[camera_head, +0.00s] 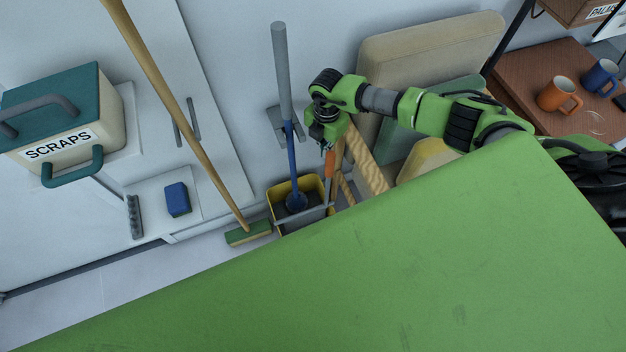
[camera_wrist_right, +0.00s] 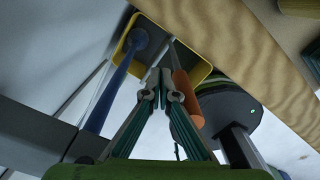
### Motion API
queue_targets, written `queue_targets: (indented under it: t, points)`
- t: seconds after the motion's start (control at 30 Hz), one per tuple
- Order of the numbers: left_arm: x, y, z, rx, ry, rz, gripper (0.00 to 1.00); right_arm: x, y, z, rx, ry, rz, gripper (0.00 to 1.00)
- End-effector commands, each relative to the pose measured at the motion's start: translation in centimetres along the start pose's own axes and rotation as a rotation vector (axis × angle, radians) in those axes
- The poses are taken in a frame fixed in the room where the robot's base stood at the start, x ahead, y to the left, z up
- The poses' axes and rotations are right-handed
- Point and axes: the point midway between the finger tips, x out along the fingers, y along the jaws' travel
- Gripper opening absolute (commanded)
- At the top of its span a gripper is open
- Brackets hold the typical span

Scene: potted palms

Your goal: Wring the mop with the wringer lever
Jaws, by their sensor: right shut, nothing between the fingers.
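A yellow bucket (camera_head: 326,190) stands on the floor; its rim also shows in the wrist view (camera_wrist_right: 190,50). The mop stands upright in it, its shaft blue below (camera_head: 292,160) and grey above; the blue shaft crosses the left of the wrist view (camera_wrist_right: 115,85). The wringer lever has an orange grip (camera_head: 330,165), which also shows in the wrist view (camera_wrist_right: 187,100). My right gripper (camera_head: 328,145) is just above the grip in the head view. In the wrist view its fingertips (camera_wrist_right: 161,78) are together and empty, just left of the orange grip. Whether they touch it I cannot tell.
A broom (camera_head: 180,110) leans left of the bucket. A scraps bin (camera_head: 100,110) is at the left. A beige cushion-like panel (camera_head: 425,45) stands behind my right arm. Mugs (camera_head: 558,94) are on a brown surface at right. A large green surface (camera_head: 400,260) fills the foreground.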

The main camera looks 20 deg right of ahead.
Motion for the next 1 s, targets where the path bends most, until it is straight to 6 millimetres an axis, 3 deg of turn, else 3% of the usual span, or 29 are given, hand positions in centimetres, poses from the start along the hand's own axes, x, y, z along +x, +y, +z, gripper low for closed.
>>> queue_targets:
  t: [0.27, 0.5, 1.0]
  points:
    - [-0.8, -0.6, -0.1, 0.001, -0.002, -0.007, 0.35, -0.9, 0.0, 0.0, 0.0, 0.0, 0.0, 0.0]
    - [-3.2, -1.8, -0.2, -0.002, -0.004, -0.021, 0.35, -3.5, 0.0, 0.0, -0.001, 0.0, 0.001, 0.0]
    - [-7.7, -1.0, -0.7, 0.004, -0.002, -0.011, 0.35, -8.4, 0.0, 0.0, 0.0, 0.0, 0.0, 0.0]
